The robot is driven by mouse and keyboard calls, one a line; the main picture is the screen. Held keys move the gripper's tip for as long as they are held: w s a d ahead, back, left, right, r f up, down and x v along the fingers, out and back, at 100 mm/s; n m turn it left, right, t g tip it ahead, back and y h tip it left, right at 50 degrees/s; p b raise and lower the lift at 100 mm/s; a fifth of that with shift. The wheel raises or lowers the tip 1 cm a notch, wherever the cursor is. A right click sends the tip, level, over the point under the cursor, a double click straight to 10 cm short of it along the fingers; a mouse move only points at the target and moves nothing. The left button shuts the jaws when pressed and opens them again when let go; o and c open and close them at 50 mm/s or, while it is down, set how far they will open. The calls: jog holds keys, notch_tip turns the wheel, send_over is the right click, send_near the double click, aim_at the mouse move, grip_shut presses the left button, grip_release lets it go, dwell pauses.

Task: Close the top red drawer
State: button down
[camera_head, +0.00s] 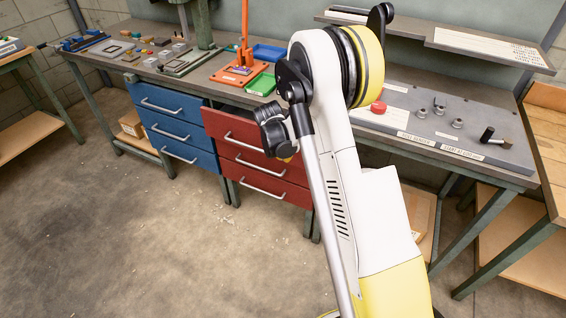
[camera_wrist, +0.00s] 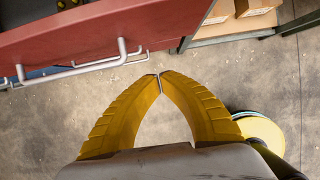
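The top red drawer (camera_head: 221,123) is the upper one of the red stack under the bench and stands out a little past the drawers below. Its pale bar handle (camera_head: 240,142) faces the room. In the wrist view the red drawer front (camera_wrist: 120,32) crosses the upper left, with its handle (camera_wrist: 95,66) along the lower edge. My gripper (camera_wrist: 160,78) has its yellow fingers together at the tips, with nothing seen between them. The tips appear just right of the handle's end, apart from it in the picture. In the head view my arm hides most of the gripper.
Blue drawers (camera_head: 170,111) stand left of the red stack. The bench top (camera_head: 130,68) carries tools, trays and an orange press (camera_head: 242,62). A panel with a red button (camera_head: 378,107) lies at the right. The concrete floor (camera_head: 130,215) in front is clear.

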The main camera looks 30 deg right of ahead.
jog(key=w+d+f+b, duration=0.4)
jog(key=d+f, duration=0.1)
jog(key=f, duration=0.2)
jog(key=shift+w+d+b, duration=0.15)
jog(key=shift+d+b, duration=0.05)
jog(key=shift+b, duration=0.1)
jog(key=shift+w+d, duration=0.9)
jog(key=shift+d, duration=0.3)
jog(key=shift+a, duration=0.1)
